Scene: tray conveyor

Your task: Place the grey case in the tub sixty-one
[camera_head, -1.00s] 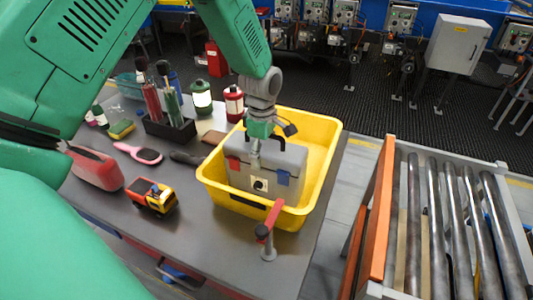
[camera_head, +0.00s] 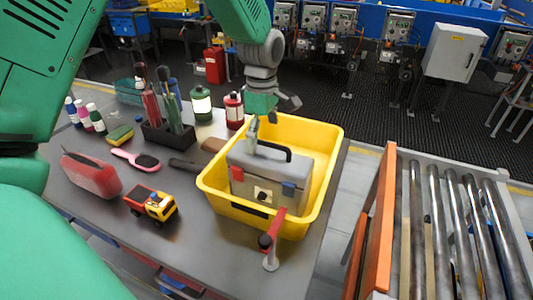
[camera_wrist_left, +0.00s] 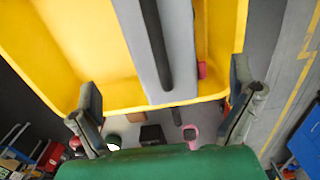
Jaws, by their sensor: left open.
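The grey case (camera_head: 265,177) sits inside the yellow tub (camera_head: 326,165) on the table, with its black handle on top and red and blue latches in front. I cannot read a number on the tub. My left gripper (camera_head: 254,130) is above the back left of the case, near the tub's rear rim. In the left wrist view, the gripper (camera_wrist_left: 165,105) is open, its fingers apart, with the grey case (camera_wrist_left: 170,50) and the yellow tub (camera_wrist_left: 85,45) beyond them. Nothing is between the fingertips. My right gripper is not in view.
The table (camera_head: 190,235) also holds a toy truck (camera_head: 152,201), a red case (camera_head: 91,174), a pink brush (camera_head: 137,159), bottles and a black holder (camera_head: 168,135). A red-handled clamp (camera_head: 272,238) stands before the tub. A roller conveyor (camera_head: 450,230) is at right.

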